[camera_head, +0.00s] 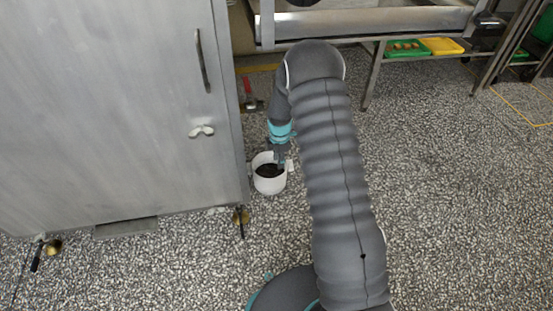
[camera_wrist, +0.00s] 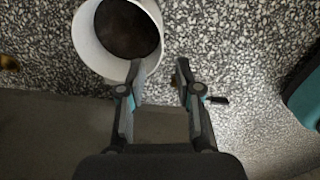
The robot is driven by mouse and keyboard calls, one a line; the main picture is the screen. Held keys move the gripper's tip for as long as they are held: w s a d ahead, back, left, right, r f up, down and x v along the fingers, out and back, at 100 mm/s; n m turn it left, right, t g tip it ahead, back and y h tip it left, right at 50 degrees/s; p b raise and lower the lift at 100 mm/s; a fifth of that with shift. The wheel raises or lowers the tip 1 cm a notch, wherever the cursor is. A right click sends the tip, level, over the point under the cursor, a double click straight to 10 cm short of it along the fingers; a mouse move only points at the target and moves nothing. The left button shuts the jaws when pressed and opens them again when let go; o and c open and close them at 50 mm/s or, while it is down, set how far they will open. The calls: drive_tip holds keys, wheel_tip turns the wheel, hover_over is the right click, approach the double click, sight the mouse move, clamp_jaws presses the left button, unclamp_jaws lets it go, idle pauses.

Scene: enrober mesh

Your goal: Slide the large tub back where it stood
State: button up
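A white tub (camera_head: 270,186) with dark contents stands upright on the speckled floor, close to the right side of the steel cabinet. In the wrist view the tub (camera_wrist: 87,44) is at the upper left, cut off by the top edge. My gripper (camera_head: 281,163) is at the tub's right rim, pointing down. In the wrist view my gripper (camera_wrist: 160,68) has its fingers apart with floor showing between them. The left fingertip overlaps the tub's lower right rim; I cannot tell whether it touches. The right fingertip is clear of the tub.
A steel machine frame (camera_head: 370,22) spans the top. A rack with a green tray (camera_head: 402,49) and a yellow tray (camera_head: 441,46) stands at the upper right. Floor at right is open.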

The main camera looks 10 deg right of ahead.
idle(0.3)
drive_tip(key=b, duration=0.2)
hover_over(278, 188)
wheel_tip(278, 188, down, 14)
drive_tip(key=shift+r, duration=0.1)
idle(0.3)
clamp_jaws()
